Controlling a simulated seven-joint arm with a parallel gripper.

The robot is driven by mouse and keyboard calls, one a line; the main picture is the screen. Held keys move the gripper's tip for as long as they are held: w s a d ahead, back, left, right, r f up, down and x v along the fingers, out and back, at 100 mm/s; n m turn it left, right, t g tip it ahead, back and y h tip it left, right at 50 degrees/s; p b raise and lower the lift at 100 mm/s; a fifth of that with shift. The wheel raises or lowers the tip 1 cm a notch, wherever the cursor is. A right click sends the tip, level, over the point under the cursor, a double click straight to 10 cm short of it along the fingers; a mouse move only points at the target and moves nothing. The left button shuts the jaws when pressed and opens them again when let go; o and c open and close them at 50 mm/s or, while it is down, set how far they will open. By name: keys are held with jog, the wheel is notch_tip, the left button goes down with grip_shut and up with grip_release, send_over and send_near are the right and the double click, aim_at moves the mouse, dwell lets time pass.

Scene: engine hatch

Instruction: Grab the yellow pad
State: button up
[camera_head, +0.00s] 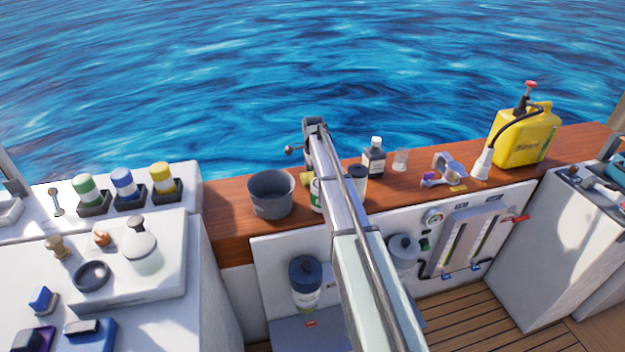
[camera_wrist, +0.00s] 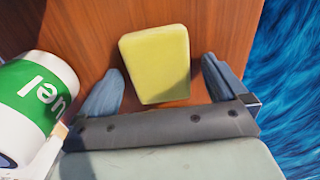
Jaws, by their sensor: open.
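The yellow pad (camera_wrist: 155,62) is a pale yellow block on the brown wooden ledge in the wrist view. My gripper (camera_wrist: 160,70) is open, with its grey-blue fingers on either side of the pad. I see a gap between the pad and each finger. In the head view only a small part of the pad (camera_head: 305,178) shows beside my arm. My arm hides my fingers there.
A grey pot (camera_head: 271,195) stands left of the pad. A dark bottle (camera_head: 374,158) and yellow jug (camera_head: 525,135) stand right. Water lies beyond the wooden ledge (camera_head: 228,217).

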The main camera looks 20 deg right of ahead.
jog(key=shift+c, duration=0.5)
jog(key=c, duration=1)
jog(key=shift+c, duration=0.2)
